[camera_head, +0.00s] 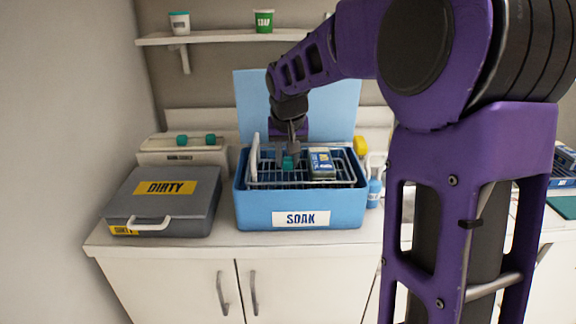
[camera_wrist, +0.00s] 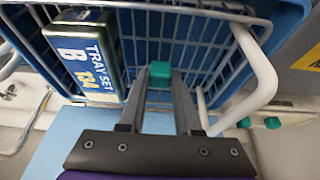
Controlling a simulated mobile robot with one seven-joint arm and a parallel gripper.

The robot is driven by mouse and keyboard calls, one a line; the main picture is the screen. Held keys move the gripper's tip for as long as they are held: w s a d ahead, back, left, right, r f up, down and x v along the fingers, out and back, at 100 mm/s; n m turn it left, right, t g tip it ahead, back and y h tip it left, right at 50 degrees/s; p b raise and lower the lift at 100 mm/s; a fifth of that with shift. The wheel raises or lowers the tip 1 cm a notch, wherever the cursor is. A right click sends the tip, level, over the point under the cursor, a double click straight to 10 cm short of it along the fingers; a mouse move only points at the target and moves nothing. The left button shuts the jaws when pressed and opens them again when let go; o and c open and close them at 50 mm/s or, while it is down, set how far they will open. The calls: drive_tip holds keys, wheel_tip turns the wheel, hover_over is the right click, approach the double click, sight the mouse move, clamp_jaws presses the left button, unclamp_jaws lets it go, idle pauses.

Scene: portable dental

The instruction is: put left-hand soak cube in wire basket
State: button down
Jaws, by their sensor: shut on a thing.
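My gripper (camera_head: 290,152) points down over the blue SOAK tub (camera_head: 255,208) and is shut on a small teal cube (camera_head: 288,163). The wrist view shows the cube (camera_wrist: 160,76) between the two fingertips (camera_wrist: 161,84). The wire basket (camera_head: 262,184) sits inside the tub, and its grid (camera_wrist: 190,35) lies behind the cube in the wrist view. The cube is within the basket's outline, left of a boxed tray set. I cannot tell whether it touches the basket floor.
The tray set box (camera_head: 321,163) marked B lies in the basket. A white basket handle (camera_wrist: 262,75) rises at its side. A grey DIRTY case (camera_head: 165,205) stands left of the tub. A white device (camera_head: 183,152) with teal knobs sits behind it. A blue bottle (camera_head: 374,192) stands right.

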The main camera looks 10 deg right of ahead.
drive_tip(key=shift+f, duration=0.65)
drive_tip(key=shift+f, duration=0.2)
drive_tip(key=c, duration=0.6)
unclamp_jaws()
drive_tip(key=shift+r, duration=0.25)
drive_tip(key=p+v, duration=0.2)
drive_tip(key=v, duration=1)
drive_tip(key=shift+w, duration=0.1)
